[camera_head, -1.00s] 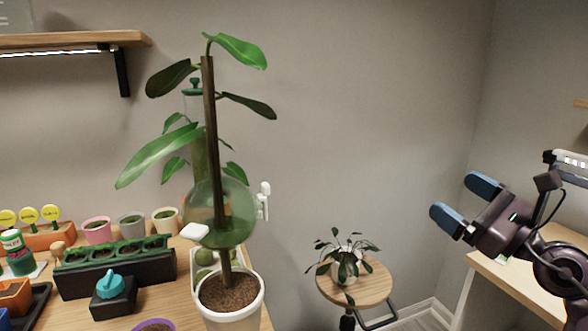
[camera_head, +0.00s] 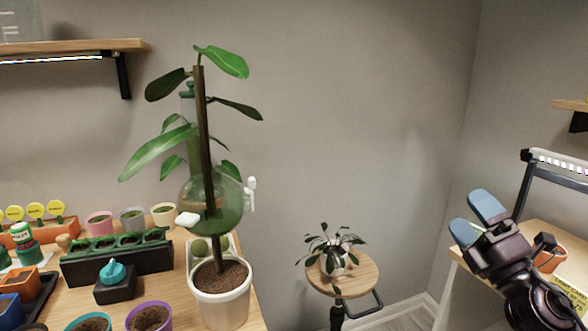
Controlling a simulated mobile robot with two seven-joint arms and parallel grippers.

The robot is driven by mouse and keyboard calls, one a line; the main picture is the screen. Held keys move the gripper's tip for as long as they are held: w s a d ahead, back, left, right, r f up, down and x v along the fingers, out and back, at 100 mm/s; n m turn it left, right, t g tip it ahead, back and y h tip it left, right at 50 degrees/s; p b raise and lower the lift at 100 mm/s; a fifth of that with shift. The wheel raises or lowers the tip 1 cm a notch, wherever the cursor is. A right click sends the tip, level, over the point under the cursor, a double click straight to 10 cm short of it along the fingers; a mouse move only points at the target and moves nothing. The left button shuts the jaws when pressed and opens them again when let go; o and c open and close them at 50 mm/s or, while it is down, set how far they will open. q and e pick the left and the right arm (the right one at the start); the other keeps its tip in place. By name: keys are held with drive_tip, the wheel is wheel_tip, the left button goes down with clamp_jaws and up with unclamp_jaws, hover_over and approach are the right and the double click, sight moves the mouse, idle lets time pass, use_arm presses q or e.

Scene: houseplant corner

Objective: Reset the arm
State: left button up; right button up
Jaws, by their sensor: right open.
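My right gripper (camera_head: 475,216) is at the right side of the head view, with two blue fingertips pointing up and to the left. Its jaws are apart and nothing is between them. It is in the air in front of the right-hand table, clear of the plants. My left gripper does not show in the head view.
A tall plant in a white pot (camera_head: 221,304) stands on the left table (camera_head: 84,297), among small pots and a black planter (camera_head: 118,262). A small potted plant (camera_head: 334,264) sits on a round stool (camera_head: 356,283). A lamp (camera_head: 556,161) stands at right.

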drive_tip(key=s+f+m+g+h+p, duration=0.1)
drive_tip(key=s+f+m+g+h, duration=0.2)
drive_tip(key=f+m, duration=0.35)
drive_tip(key=s+f+m+g+h+p, duration=0.1)
drive_tip(key=s+f+m+h+p, duration=0.1)
drive_tip(key=s+f+m, duration=0.5)
drive_tip(key=s+f+m+g+h+p, duration=0.1)
drive_tip(key=s+f+m+g+h, duration=0.15)
drive_tip(key=f+m, duration=0.45)
use_arm(q)
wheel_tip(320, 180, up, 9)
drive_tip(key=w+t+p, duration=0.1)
drive_tip(key=p, duration=0.3)
use_arm(e)
drive_tip(key=s+a+f+m+g, duration=0.1)
drive_tip(key=s+f+m+g, duration=0.1)
drive_tip(key=s+f, duration=0.4)
drive_tip(key=s+a+f+m+g, duration=0.2)
drive_tip(key=s+f, duration=0.4)
drive_tip(key=s, duration=1)
drive_tip(key=shift+f+g+h, duration=0.3)
drive_tip(key=shift+g+h, duration=0.05)
drive_tip(key=shift+g, duration=0.1)
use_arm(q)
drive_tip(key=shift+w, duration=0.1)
use_arm(e)
drive_tip(key=shift+w, duration=0.1)
